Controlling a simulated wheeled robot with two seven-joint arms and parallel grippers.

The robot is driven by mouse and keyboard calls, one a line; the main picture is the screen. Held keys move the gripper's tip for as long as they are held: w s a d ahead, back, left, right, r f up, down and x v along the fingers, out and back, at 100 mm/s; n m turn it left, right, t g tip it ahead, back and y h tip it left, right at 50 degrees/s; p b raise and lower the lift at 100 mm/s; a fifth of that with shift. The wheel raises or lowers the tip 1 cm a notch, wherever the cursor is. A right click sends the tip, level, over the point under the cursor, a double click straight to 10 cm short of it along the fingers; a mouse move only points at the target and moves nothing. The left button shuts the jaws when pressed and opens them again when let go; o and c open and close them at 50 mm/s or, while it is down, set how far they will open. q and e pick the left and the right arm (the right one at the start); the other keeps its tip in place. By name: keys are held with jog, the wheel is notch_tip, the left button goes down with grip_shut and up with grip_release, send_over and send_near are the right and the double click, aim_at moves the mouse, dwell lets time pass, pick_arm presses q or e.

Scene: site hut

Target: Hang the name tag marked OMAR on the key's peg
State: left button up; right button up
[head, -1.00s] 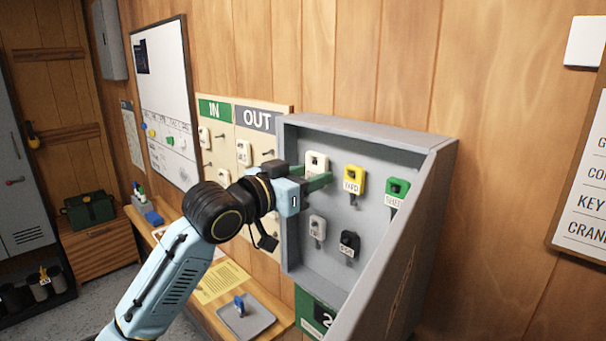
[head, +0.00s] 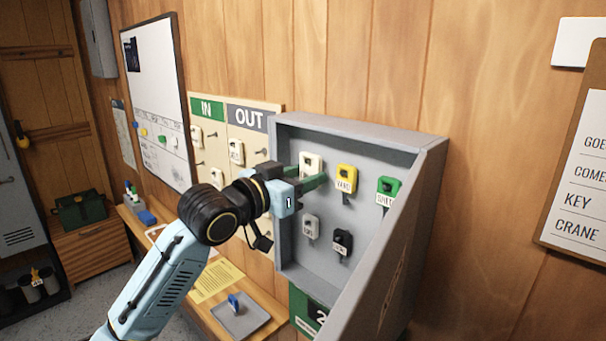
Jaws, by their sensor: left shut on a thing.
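A cream tag (head: 309,161) with a dark top part is at the upper left inside the open grey key cabinet (head: 352,133). My left gripper (head: 312,178) reaches into the cabinet from the left, its green fingers shut at this tag. The fingers cover its lower part, so I cannot read a name on it. The peg behind it is hidden, and I cannot tell whether the tag is on it. The name OMAR is not readable anywhere. My right gripper is not in view.
Beside it hang a yellow tag (head: 346,179) and a green one (head: 388,190); a grey one (head: 311,226) and a black one (head: 342,243) hang below. An IN/OUT board (head: 224,138) with cream tags is left of the cabinet. A grey tray (head: 240,321) lies on the shelf below.

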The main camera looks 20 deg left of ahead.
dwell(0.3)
pick_arm(q)
jog(key=o, duration=0.9)
jog(key=shift+s, duration=0.1)
jog(key=shift+s+a, duration=0.2)
jog(key=shift+s, duration=0.15)
jog(key=shift+v, duration=6.25)
